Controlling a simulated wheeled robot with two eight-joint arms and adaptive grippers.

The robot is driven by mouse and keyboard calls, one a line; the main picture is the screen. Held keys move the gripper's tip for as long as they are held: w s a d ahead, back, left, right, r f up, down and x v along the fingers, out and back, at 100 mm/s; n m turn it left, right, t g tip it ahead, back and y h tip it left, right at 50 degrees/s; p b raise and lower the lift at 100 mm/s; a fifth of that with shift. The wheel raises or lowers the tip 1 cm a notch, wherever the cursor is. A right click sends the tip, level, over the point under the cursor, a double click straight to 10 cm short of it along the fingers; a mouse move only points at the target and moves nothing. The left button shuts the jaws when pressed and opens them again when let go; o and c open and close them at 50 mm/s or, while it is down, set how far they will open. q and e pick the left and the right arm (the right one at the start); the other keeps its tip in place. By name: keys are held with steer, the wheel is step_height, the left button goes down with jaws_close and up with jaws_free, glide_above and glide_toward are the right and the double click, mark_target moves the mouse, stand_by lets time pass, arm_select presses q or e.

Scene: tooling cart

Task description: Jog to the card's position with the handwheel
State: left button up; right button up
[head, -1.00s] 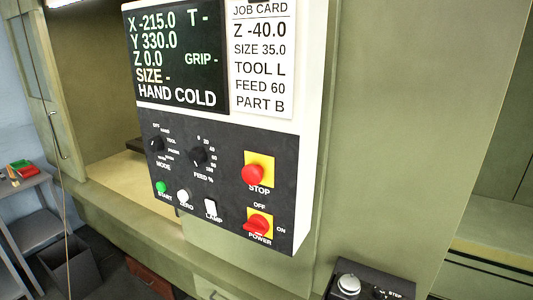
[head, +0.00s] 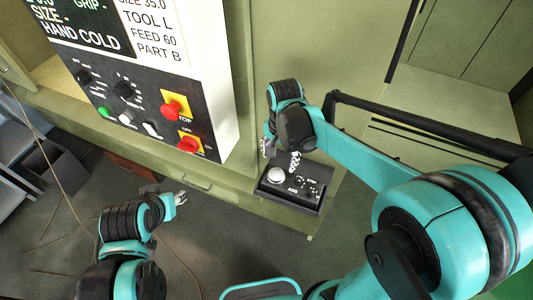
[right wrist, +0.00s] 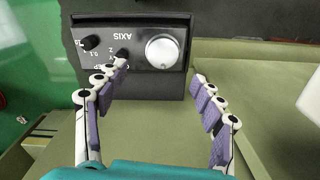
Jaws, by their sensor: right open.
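The handwheel is a round white knob (head: 277,175) on a black box (head: 287,200) at the machine's front. In the right wrist view the handwheel (right wrist: 162,50) is near the top centre, with the black AXIS knob (right wrist: 122,55) and another black knob (right wrist: 90,42) to its left. My right gripper (right wrist: 160,78) is open and empty, its fingers spread below and either side of the handwheel in the picture, apparently not touching it. In the head view my right gripper (head: 280,152) is just above the box. The job card (head: 151,30) is partly cut off. My left gripper (head: 180,198) is left of the box, too small to judge.
A dark rail (head: 425,122) runs behind my right arm. Grey floor lies below the box.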

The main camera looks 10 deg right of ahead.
mark_target(277, 173)
steer(key=shift+w+a+f, duration=0.1)
steer(key=shift+w+a, duration=0.05)
steer(key=shift+a, duration=0.1)
step_height(277, 173, down, 8)
steer(key=shift+r+b, duration=0.25)
steer(key=shift+b, duration=0.3)
steer(key=c, duration=1.2)
